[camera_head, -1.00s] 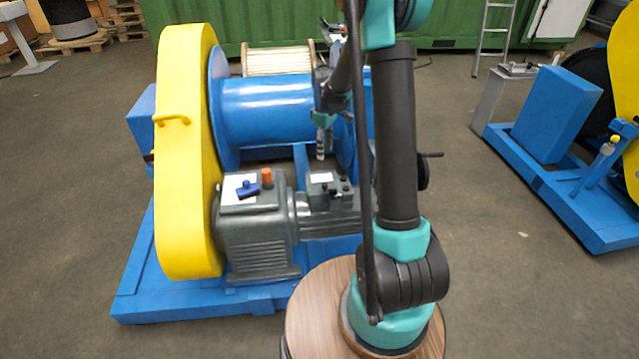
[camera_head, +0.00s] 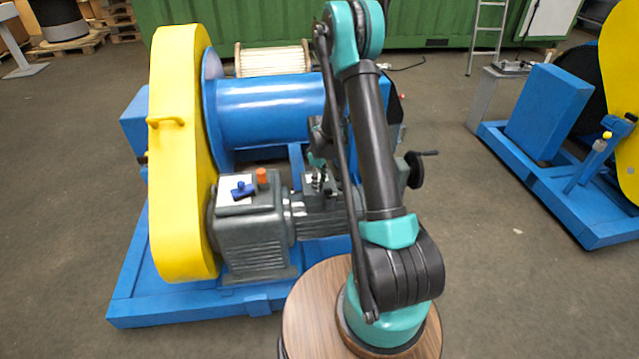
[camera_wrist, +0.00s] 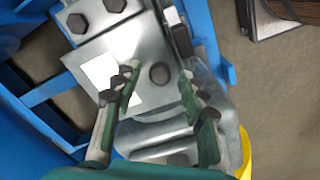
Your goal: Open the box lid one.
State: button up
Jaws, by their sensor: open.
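A small grey box (camera_head: 322,199) sits on top of the grey motor, partly hidden behind my gripper. In the wrist view a grey metal lid (camera_wrist: 127,46) with several dark bolt heads and a white label fills the upper middle. My gripper (camera_head: 317,167) is over the box in the head view, pointing down. In the wrist view my gripper (camera_wrist: 158,76) is open, with its two green fingers spread over the lid and a bolt head between them. Nothing is held. I cannot tell whether the fingertips touch the lid.
A tall yellow guard (camera_head: 176,160) stands left of the motor, and a blue drum (camera_head: 265,108) is behind it. A grey gearbox (camera_head: 250,235) carries a blue handle (camera_head: 243,189) and an orange cap (camera_head: 262,177). A black handwheel (camera_head: 414,170) is at the right.

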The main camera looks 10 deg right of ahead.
jog(key=shift+f, duration=0.3)
jog(key=shift+c, duration=0.5)
grip_shut()
